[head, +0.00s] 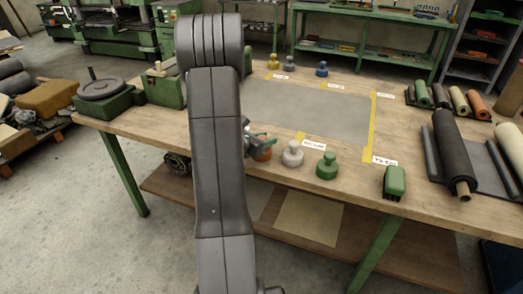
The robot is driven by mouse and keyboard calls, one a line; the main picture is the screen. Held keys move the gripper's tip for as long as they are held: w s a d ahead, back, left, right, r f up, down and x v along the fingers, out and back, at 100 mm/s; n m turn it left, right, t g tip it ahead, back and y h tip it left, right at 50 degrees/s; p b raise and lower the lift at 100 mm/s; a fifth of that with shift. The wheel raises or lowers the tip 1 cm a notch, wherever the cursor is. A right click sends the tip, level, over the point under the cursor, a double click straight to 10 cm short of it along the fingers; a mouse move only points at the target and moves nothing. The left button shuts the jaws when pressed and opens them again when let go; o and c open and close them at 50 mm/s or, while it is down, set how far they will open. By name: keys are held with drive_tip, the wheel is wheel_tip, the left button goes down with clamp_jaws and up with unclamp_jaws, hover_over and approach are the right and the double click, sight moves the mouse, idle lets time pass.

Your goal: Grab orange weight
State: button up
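The orange weight (262,155) stands near the front edge of the workbench, just right of my arm. Its top is partly covered by my gripper (259,142), which is at or just above it. My arm hides most of the gripper, and the fingers are too small to tell whether they are closed on the weight. The weight looks upright on the bench.
A white weight (293,154) and a green weight (327,165) stand to the right along the workbench (345,193) front. Yellow, grey and blue weights stand at the back. A grey sheet (310,110) with yellow tape lies between. Rolls (452,150) lie right.

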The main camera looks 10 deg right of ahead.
clamp_jaws()
drive_tip(key=shift+r, duration=0.1)
